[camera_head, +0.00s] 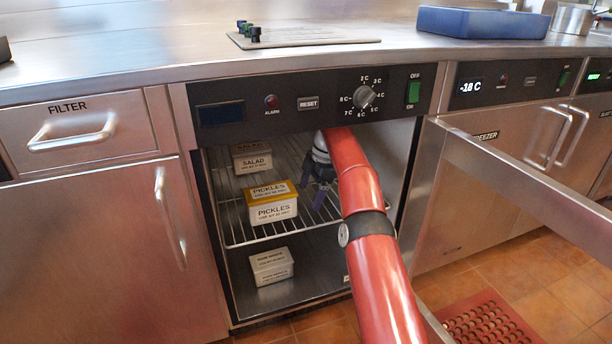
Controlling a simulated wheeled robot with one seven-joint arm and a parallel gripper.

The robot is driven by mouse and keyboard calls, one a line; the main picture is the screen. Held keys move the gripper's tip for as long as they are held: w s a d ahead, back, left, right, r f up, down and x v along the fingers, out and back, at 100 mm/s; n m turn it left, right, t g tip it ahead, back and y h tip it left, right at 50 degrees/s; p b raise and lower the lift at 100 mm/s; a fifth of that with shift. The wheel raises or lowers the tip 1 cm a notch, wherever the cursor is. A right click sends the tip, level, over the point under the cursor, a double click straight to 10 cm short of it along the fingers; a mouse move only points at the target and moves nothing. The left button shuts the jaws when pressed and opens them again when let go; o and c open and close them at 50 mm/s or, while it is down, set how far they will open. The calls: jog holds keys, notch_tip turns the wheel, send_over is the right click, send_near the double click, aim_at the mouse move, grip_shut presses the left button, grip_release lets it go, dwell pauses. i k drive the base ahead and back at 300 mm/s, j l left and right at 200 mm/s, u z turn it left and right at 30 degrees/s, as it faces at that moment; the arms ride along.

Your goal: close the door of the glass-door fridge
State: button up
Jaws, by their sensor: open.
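The fridge (221,262) stands open under the counter, its wire shelf and lower floor in sight. Its glass door (530,190) is swung wide open toward the right front. The door's metal frame runs out past the picture's right edge, and the freezer front shows through its pane. My gripper (312,192) is inside the fridge opening, above the wire shelf and right of the pickles boxes. Its dark fingers are spread open and appear empty. My red arm reaches in from the bottom and hides part of the interior's right side. The gripper is apart from the door.
On the wire shelf are a salad box (253,163) and pickles boxes (272,210); another box (271,266) sits below. A control panel (320,101) spans the top of the opening. A red perforated mat (487,322) lies on the tiled floor right of my arm.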

aim_at(583, 222)
jog(key=k+l, duration=0.1)
jog(key=k, duration=0.9)
